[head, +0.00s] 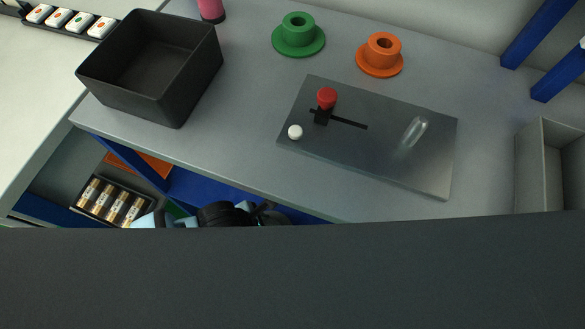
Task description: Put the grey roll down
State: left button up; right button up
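I cannot make out a grey roll anywhere in the head view. A grey metal plate (380,160) lies on the bench, with a red knob (327,97) at a slot, a white knob (295,132) and a shiny upright pin (413,131). A green flanged spool-like piece (298,37) and an orange one (381,56) stand behind the plate. Neither of my grippers shows. Black and light-blue parts, probably of my arm, show at the front bench edge, and what they hold is hidden.
A black open bin (152,68), apparently empty, stands at the bench's left. A pink and black cylinder (211,10) is behind it. A grey box (548,165) stands at right beside blue posts (541,27). A dark surface covers the bottom of the view. Below the bench is a battery-like tray (112,202).

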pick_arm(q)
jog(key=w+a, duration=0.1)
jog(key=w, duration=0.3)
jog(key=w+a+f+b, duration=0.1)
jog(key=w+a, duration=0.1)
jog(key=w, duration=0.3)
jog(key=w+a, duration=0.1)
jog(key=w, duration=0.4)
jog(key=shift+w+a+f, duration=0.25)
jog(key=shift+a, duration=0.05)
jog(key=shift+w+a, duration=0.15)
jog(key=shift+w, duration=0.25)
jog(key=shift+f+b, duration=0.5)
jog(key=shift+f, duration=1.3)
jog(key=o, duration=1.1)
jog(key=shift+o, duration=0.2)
